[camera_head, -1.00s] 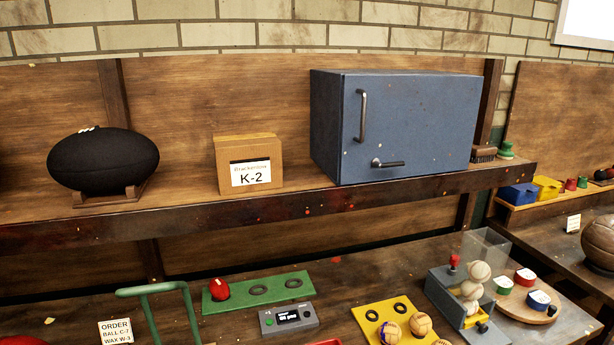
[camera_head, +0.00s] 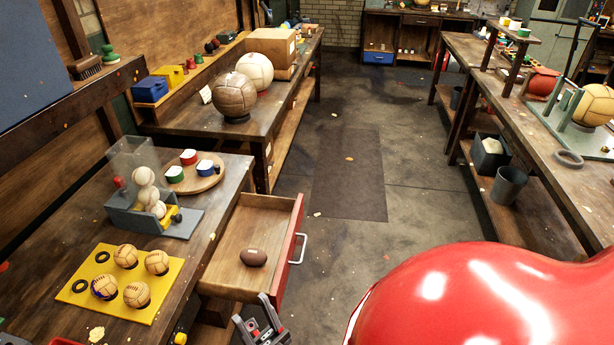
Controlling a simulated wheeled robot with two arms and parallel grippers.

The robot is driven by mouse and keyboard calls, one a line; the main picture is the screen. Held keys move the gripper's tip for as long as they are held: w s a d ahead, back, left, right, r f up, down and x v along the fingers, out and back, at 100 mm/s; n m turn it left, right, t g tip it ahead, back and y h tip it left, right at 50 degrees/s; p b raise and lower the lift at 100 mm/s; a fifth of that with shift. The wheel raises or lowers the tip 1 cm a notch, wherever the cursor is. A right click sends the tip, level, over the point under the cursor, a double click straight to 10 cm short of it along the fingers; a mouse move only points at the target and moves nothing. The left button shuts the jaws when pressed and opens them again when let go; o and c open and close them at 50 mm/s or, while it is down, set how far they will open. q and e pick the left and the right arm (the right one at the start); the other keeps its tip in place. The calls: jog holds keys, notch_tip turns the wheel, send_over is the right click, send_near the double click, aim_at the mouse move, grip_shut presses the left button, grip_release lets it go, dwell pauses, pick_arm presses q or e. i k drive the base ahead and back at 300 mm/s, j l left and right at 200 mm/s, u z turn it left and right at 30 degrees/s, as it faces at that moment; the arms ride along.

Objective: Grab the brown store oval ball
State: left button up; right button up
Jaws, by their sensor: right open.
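A small brown oval ball (camera_head: 253,257) with laces lies in the open wooden drawer (camera_head: 233,239) below the workbench. The drawer has a red front and a pale handle on its right. My right gripper (camera_head: 254,311) shows at the bottom edge, just in front of the drawer's near side. Its jaws are open and empty, apart from the ball. The rest of that gripper is cut off by the frame. My left gripper is not in view.
A yellow tray (camera_head: 112,315) with several small balls and a grey device (camera_head: 153,215) with stacked pale balls stand on the left workbench (camera_head: 215,193). A dark floor mat (camera_head: 350,175) lies in the clear aisle. Another long table (camera_head: 490,90) runs along the right.

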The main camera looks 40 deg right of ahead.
aim_at(251, 256)
jog(key=z, duration=0.9)
